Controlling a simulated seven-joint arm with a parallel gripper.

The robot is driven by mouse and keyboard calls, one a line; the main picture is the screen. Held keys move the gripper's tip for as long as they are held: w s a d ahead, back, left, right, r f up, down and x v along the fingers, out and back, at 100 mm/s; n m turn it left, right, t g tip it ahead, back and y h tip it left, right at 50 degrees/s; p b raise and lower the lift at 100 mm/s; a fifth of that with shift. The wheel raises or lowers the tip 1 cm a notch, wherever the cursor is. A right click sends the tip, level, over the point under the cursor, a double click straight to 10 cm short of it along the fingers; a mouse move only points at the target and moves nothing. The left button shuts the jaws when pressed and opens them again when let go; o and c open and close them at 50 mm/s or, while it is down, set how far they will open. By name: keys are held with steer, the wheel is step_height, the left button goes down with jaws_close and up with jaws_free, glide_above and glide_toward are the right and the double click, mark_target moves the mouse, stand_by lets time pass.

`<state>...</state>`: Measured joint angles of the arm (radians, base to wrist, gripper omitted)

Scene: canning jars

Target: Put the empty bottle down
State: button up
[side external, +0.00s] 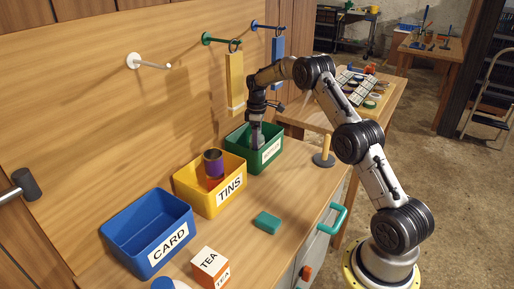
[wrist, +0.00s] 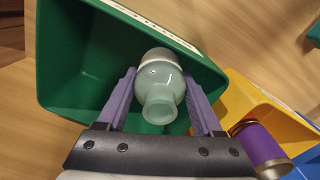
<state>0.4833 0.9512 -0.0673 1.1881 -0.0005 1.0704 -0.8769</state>
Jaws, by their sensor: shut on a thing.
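My gripper (side external: 257,133) (wrist: 160,78) points down into the green bin (side external: 244,161) at the back of the bench. In the wrist view its two purple fingers are shut on the pale, translucent bottle (wrist: 159,92), one on each side. The bottle is inside the green bin's opening (wrist: 70,62), its narrow neck toward the camera. I cannot tell whether the bottle touches the bin floor. In the side view the bottle is not clearly visible behind the bin wall and gripper. The bin's white label is too small to read.
A yellow TINS bin (side external: 208,203) holding a purple tin (side external: 213,164) stands beside the green one; a blue CARD bin (side external: 135,245) is nearer. A TEA box (side external: 210,265), a teal block (side external: 267,222) and a post on a dark base (side external: 325,152) stand on the bench.

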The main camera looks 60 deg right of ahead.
steer(key=shift+f, duration=1.5)
steer(key=shift+f, duration=0.1)
steer(key=o, duration=1.5)
steer(key=shift+c, duration=0.2)
step_height(320, 180, up, 12)
steer(key=shift+f, duration=0.1)
steer(key=shift+r, duration=0.25)
